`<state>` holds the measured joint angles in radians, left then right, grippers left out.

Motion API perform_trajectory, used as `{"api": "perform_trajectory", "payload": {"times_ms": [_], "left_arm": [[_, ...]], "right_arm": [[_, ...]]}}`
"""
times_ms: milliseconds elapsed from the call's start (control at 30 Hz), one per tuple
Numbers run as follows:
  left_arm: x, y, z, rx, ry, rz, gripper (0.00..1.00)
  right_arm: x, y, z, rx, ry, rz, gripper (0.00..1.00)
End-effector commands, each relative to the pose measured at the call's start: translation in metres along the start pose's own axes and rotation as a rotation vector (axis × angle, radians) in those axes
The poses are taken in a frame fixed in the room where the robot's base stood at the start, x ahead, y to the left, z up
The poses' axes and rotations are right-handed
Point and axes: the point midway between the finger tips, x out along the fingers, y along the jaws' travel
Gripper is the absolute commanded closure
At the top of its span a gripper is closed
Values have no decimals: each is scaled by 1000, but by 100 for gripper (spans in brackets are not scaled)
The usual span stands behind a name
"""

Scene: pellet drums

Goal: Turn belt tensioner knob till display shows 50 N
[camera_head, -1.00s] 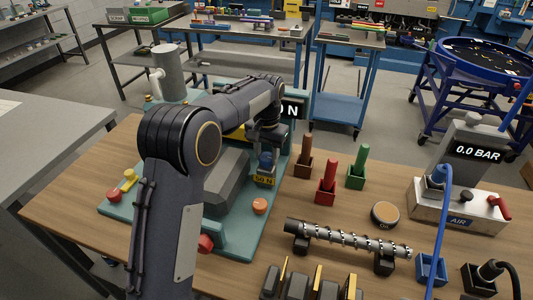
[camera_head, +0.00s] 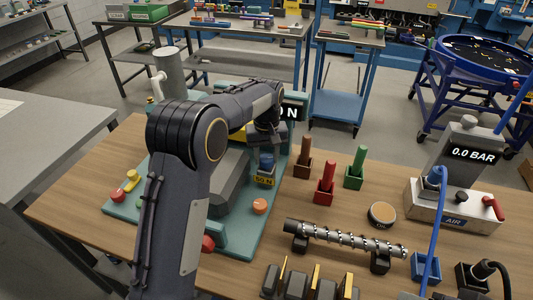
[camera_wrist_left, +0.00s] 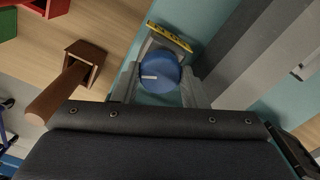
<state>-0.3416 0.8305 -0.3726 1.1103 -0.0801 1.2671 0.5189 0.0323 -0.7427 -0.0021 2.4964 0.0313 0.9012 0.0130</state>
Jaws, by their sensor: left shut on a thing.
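The belt tensioner knob (camera_head: 266,161) is a blue cylinder on the teal machine (camera_head: 236,243), above a yellow 50 N label (camera_head: 264,181). My left gripper (camera_head: 266,152) reaches down to it from above. In the left wrist view the round blue knob (camera_wrist_left: 160,74) with a white pointer mark sits between the two grey fingers of the left gripper (camera_wrist_left: 164,72), which is shut on it. The pointer mark points left there. The black display (camera_head: 292,111) is partly hidden behind my arm; only "0 N" shows, and any digits before it are hidden. My right gripper is not in view.
Brown, red and green handles in square holders (camera_head: 326,190) stand right of the machine. A metal screw shaft on supports (camera_head: 345,239) lies in front. An air unit (camera_head: 452,205) reading 0.0 BAR, with a blue hose, stands at the right.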

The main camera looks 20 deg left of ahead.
Motion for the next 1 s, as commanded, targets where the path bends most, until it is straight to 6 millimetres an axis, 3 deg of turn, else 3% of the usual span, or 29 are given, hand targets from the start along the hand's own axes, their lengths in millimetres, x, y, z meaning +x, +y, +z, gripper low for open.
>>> {"api": "perform_trajectory", "payload": {"times_ms": [667, 700, 867, 1000], "left_arm": [[-2, 0, -1, -77, 6, 2, 84], [-2, 0, -1, -76, 6, 3, 60], [-1, 0, -1, -76, 4, 2, 39], [-1, 0, -1, -76, 3, 1, 39]], "right_arm": [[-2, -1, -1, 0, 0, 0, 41], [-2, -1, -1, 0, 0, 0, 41], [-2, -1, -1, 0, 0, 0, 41], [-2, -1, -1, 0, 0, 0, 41]]}}
